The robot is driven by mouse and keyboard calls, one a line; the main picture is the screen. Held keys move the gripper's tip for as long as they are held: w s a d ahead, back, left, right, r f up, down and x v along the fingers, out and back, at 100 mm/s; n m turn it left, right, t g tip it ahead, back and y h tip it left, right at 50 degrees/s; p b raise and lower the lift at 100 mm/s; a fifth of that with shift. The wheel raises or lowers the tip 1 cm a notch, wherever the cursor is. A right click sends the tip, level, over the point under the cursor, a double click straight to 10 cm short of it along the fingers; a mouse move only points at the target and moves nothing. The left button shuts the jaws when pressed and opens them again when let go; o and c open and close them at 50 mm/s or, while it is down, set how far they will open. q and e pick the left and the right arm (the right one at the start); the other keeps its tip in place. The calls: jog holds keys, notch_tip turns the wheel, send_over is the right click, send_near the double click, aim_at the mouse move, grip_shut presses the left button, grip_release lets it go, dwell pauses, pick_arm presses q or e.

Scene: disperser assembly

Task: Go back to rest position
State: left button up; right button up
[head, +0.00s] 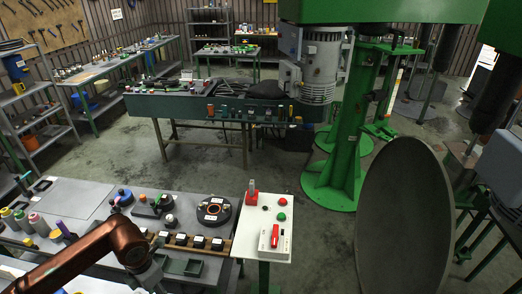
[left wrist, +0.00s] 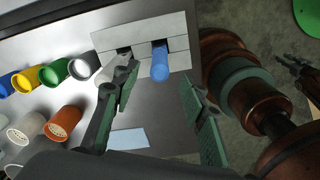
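My left gripper (left wrist: 160,108) is open in the left wrist view, its two green-grey fingers well apart and nothing held between them. A blue cylinder (left wrist: 160,66) stands beyond the fingertips by a slotted light-coloured block (left wrist: 178,30), apart from both fingers. In the head view my copper left arm comes in from the lower left over the near bench (head: 84,197). Its grey wrist end is at the bottom, and the fingers cannot be made out there.
Several coloured cups, including a green one (left wrist: 54,73), lie left of my left gripper. A white control box (head: 270,238) is at the bench's right end. A large dark disc (head: 404,215) and a green machine column (head: 350,120) stand right.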

pick_arm(q)
jog(key=shift+w+d+r, duration=0.1)
jog(key=shift+d+r, duration=0.15)
jog(key=shift+r, duration=0.35)
jog(key=w+d+f+m+b, duration=0.1)
jog(key=d+f+m+b, duration=0.1)
jog(key=d+m, duration=0.7)
jog(key=w+d+f+m+b, duration=0.2)
jog(key=d+f+m+b, duration=0.1)
jog(key=d+m, duration=0.6)
jog(key=shift+w+f+m, duration=0.15)
jog(key=shift+f+m, duration=0.7)
jog(key=shift+m, duration=0.35)
